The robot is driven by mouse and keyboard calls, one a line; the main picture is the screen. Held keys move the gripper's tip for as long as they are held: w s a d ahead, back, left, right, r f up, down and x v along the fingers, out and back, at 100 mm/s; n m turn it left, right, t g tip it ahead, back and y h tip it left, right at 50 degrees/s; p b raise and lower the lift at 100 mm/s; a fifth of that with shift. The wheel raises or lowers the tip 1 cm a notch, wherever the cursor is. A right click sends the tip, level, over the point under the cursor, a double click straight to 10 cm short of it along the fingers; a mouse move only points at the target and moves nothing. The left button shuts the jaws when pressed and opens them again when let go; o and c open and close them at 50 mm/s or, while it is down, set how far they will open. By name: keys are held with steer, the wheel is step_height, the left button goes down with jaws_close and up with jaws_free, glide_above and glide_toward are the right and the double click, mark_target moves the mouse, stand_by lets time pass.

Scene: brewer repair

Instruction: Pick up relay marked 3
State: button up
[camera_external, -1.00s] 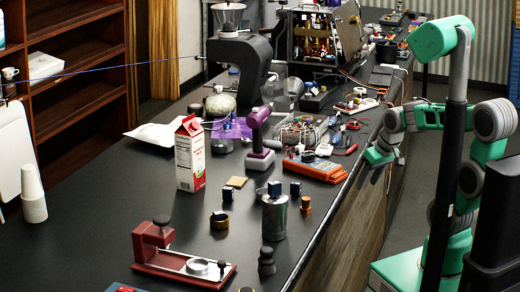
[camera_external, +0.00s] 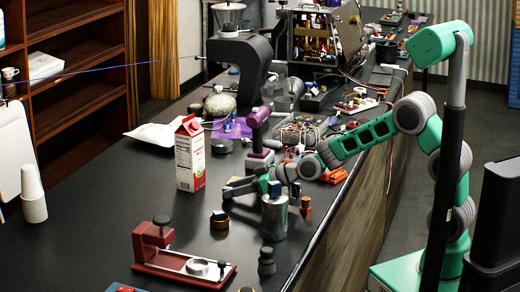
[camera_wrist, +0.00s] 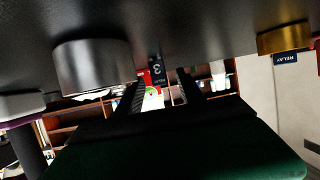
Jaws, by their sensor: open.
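The relay marked 3 (camera_wrist: 157,70) is a small dark block with a white 3, seen between my fingers in the wrist view, which appears upside down. My gripper (camera_external: 238,187) is open, low over the table and pointing left, behind the silver canister. Its two fingers also show in the wrist view (camera_wrist: 160,92), one on either side of the relay. I cannot tell whether they touch it. In the external view the fingers obscure the relay. Another dark blue relay (camera_external: 275,188) sits on the silver canister (camera_external: 275,217), and one (camera_external: 218,214) sits on a gold ring (camera_external: 219,223).
A milk carton (camera_external: 189,155) stands left of the gripper, and a purple-handled tool (camera_external: 259,135) stands behind it. A red stand (camera_external: 155,245) and a dark weight (camera_external: 266,262) are nearer the front.

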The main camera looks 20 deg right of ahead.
steer(key=shift+w+a+f, duration=0.2)
steer(key=shift+w+a, duration=0.05)
steer(key=shift+a, duration=0.1)
steer(key=shift+c, duration=0.5)
jaws_close()
